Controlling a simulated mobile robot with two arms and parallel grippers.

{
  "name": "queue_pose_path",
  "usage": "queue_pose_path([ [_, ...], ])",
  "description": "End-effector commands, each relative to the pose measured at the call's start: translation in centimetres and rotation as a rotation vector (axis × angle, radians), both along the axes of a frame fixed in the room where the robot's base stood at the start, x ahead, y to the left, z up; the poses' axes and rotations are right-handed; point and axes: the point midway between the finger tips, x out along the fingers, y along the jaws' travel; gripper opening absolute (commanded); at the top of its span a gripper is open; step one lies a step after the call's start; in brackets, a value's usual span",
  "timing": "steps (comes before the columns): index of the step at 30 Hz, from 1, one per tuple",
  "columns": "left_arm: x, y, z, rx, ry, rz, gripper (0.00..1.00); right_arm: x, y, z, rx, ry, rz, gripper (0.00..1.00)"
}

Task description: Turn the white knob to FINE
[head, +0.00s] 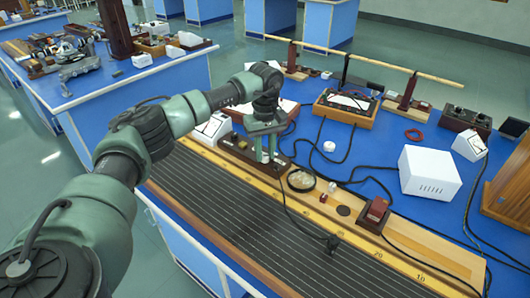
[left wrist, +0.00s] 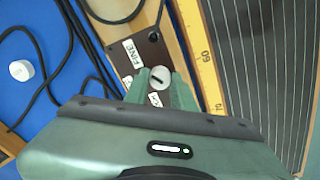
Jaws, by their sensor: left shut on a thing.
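The white knob (left wrist: 160,79) sits on a dark box (left wrist: 152,50), which also shows in the head view (head: 234,146). The knob is round with a dark slanting line across its top. A white FINE label (left wrist: 132,53) lies to its upper left in the left wrist view. A second label (left wrist: 155,99) is mostly hidden by my gripper, so I cannot read it. My left gripper (left wrist: 161,82) has its green fingers on both sides of the knob and is shut on it. It also points down onto the box in the head view (head: 265,157). My right gripper is not in view.
A yellow scale (head: 335,232) and a dark ribbed panel (head: 235,225) run along the bench front. Right of the box are a ringed lens (head: 301,180), black cables, and a block with a red top (head: 377,208). A white box (head: 430,172) stands farther right.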

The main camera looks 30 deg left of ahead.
Motion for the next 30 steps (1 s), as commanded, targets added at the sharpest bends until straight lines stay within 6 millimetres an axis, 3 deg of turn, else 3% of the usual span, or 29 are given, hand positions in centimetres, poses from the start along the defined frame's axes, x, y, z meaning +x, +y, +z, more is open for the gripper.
queue_pose_path([
  [20,0.1,0.0,0.19,-0.001,-0.004,-0.064,0.0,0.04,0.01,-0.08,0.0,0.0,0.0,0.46],
  [21,0.1,0.0,0.18,-0.001,-0.004,-0.064,0.3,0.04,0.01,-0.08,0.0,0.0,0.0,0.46],
  [23,0.1,0.0,0.17,-0.001,-0.004,-0.064,0.47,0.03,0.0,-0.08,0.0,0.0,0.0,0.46],
  [30,0.04,0.0,0.08,0.0,-0.001,-0.063,0.47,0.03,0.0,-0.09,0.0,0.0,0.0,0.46],
])
